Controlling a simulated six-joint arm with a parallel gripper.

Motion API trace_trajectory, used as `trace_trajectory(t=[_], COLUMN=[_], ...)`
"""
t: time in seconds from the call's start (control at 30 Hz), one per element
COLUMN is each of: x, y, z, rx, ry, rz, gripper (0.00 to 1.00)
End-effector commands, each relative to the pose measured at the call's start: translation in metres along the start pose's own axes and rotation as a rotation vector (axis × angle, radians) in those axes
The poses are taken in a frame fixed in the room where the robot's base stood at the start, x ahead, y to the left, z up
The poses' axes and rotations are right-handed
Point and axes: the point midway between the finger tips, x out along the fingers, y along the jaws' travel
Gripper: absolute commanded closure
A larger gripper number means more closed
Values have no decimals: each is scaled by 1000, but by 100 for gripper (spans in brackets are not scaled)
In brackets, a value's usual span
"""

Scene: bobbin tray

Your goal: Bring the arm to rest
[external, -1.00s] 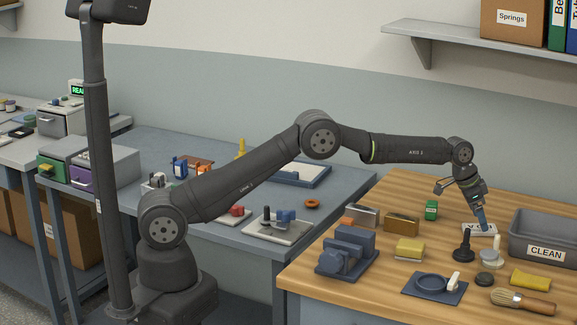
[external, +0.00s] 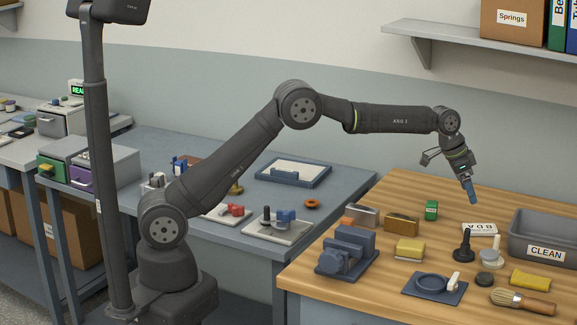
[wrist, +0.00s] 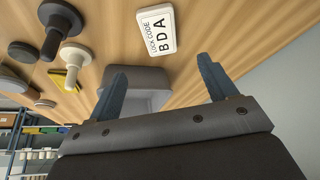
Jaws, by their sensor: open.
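My gripper (external: 471,192) hangs in the air above the wooden bench (external: 390,185), clear of everything on it. In the wrist view its two blue fingers (wrist: 163,88) stand wide apart with nothing between them. Below it a white card (external: 481,229) lies on the bench; in the wrist view the card (wrist: 156,31) reads "LOCK CODE BDA". My arm is bent at the elbow and reaches out to the right over the bench.
A grey bin (external: 545,252) marked CLEAN stands at the right. A shelf (external: 470,33) is higher up.

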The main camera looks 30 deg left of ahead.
Motion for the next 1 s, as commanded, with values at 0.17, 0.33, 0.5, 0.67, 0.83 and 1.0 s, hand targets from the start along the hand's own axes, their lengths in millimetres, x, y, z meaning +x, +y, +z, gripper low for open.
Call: trace_trajectory(t=[0.17,0.33,0.5,0.67,0.83,1.0], x=[24,56,86,112,90,66], y=[0,1,1,1,0,15], z=[1,1,1,1,-11,-16], rx=[0,0,0,0,1,2], ry=[-4,-2,-2,-3,4,-1], rz=[1,1,1,1,-1,1], gripper=[22,22,22,22,22,22])
